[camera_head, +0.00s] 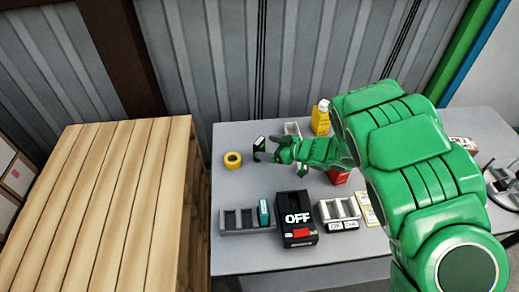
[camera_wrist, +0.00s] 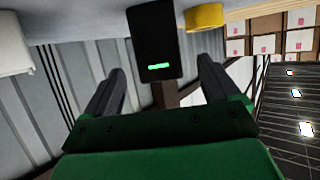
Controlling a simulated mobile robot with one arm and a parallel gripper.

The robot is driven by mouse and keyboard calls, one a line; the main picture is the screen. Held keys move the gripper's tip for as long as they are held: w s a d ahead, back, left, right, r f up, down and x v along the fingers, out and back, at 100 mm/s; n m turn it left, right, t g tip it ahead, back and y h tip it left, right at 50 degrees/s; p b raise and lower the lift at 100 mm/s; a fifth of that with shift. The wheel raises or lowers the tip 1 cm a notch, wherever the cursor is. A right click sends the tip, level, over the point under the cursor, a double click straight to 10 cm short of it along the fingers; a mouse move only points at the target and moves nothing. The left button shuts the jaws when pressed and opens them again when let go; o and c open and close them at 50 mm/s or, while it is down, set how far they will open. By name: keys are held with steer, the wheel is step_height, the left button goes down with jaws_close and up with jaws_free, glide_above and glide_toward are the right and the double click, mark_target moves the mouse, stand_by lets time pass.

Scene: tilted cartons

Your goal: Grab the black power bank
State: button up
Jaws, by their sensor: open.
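The black power bank (camera_wrist: 152,45) shows in the wrist view as a dark upright block with a lit green strip. It stands out from the grey table, which runs along the top of that picture. My gripper (camera_wrist: 160,68) is open, and its two dark fingers appear on either side of the power bank with gaps. I cannot tell whether the bank lies between the fingertips or just beyond them. In the head view the power bank (camera_head: 259,147) is at the table's back left, directly left of my green gripper (camera_head: 272,151), which partly hides that area.
A yellow tape roll (camera_head: 233,160) lies close to the power bank's left. In front are a grey slotted holder (camera_head: 235,222), a black OFF box (camera_head: 295,215) and a white tray (camera_head: 338,212). A yellow bottle (camera_head: 321,118) stands behind my arm. A wooden-slat crate (camera_head: 110,190) is left.

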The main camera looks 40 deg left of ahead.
mark_target(262, 145)
steer(key=shift+x, duration=2.3)
steer(key=shift+c, duration=0.3)
steer(key=c, duration=1.1)
steer(key=shift+r, duration=0.1)
